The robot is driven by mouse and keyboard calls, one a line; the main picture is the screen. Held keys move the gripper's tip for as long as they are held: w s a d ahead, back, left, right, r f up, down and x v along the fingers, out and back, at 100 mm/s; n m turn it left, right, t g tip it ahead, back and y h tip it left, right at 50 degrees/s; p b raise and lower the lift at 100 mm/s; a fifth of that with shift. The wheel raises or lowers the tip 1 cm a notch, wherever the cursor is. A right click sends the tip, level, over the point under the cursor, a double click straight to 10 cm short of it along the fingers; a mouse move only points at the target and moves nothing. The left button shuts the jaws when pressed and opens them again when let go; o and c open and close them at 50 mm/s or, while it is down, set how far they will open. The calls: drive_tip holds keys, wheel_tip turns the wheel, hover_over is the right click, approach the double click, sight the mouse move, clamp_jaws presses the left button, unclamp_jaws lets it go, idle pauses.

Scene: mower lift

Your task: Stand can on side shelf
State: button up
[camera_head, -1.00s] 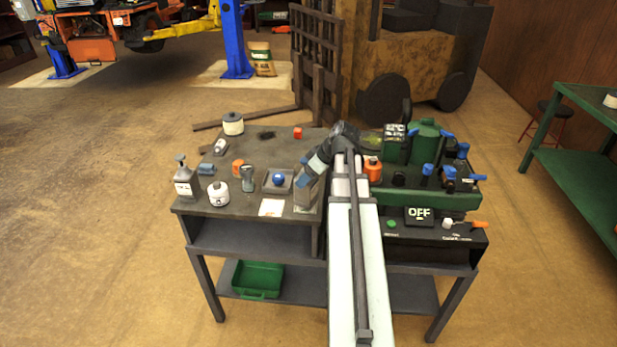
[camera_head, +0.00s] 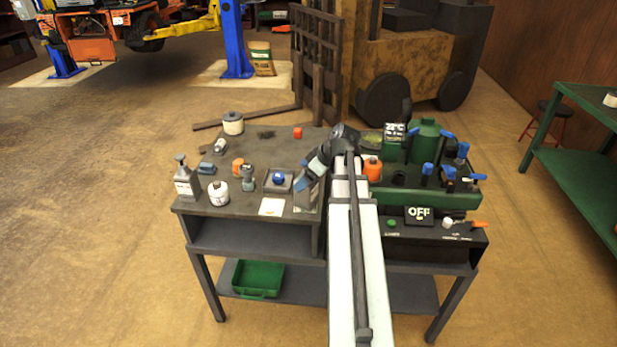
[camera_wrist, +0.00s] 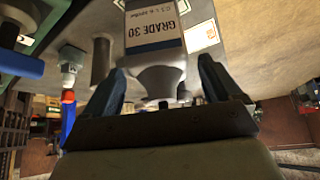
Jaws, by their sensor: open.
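A pale grey can (camera_head: 306,197) stands at the right front of the dark workbench top, partly hidden by my gripper. In the wrist view the can (camera_wrist: 156,30) shows a label reading "GRADE 30" and a tapered, funnel-like end. My gripper (camera_head: 309,179) is at the can's upper part. In the wrist view the two fingers of my gripper (camera_wrist: 163,88) are apart, one on each side of the tapered end. I cannot tell whether they touch it. Below the top, the bench has a dark shelf (camera_head: 250,236) and a lower shelf (camera_head: 395,291).
A pump bottle (camera_head: 186,182), white jar (camera_head: 218,193), blue ball on a square stand (camera_head: 278,179) and paper card (camera_head: 271,207) stand left of the can. A green valve unit (camera_head: 425,200) is right of my arm. A green tray (camera_head: 258,279) sits on the lower shelf.

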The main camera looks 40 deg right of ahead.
drive_tip(key=shift+r, duration=0.15)
drive_tip(key=v, duration=1.2)
drive_tip(key=shift+a, duration=0.15)
drive_tip(key=s+a+f+m+g, duration=0.1)
drive_tip(key=s+a+f+g, duration=0.15)
drive_tip(key=a+f, duration=0.85)
drive_tip(key=s+a+f+m+g, duration=0.1)
drive_tip(key=s+a+f+g, duration=0.35)
drive_tip(key=f, duration=1.05)
drive_tip(key=w+a+f+m+g, duration=0.1)
drive_tip(key=a+f+g, duration=0.1)
drive_tip(key=a+f, duration=0.9)
drive_tip(key=s+a+f+g+h, duration=0.1)
drive_tip(key=s+a+f, duration=0.2)
drive_tip(key=s+f, duration=0.4)
drive_tip(key=s+a+f+m+g, duration=0.1)
drive_tip(key=s+a+f, duration=0.3)
drive_tip(key=s+f, duration=0.3)
drive_tip(key=s+a+f+g+h, duration=0.1)
drive_tip(key=s+a+f, duration=0.2)
drive_tip(key=s+f, duration=0.5)
drive_tip(key=shift+s+a+g+h, duration=0.3)
drive_tip(key=shift+s+a+g, duration=0.1)
drive_tip(key=shift+s, duration=0.15)
